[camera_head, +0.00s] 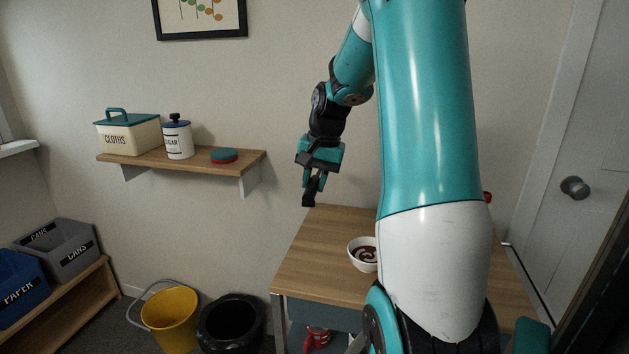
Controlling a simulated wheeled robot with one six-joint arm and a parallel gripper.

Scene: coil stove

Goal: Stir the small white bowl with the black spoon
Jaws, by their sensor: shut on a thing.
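The small white bowl (353,258) stands upright on the wooden table, with dark and pale swirled contents inside. Its right side is partly hidden by my arm. My gripper (313,184) is above and to the left of the bowl, over the table's back left edge, pointing down. It is shut on a short black piece (309,197), which looks like part of the black spoon. The rest of the spoon is not clear from this view. The held piece is apart from the bowl.
The wooden table (312,251) has bare room left of the bowl. A wall shelf (200,164) with a cloths box, sugar jar and small round tin is at left. A yellow bucket (172,318) and a black bin (231,325) stand on the floor.

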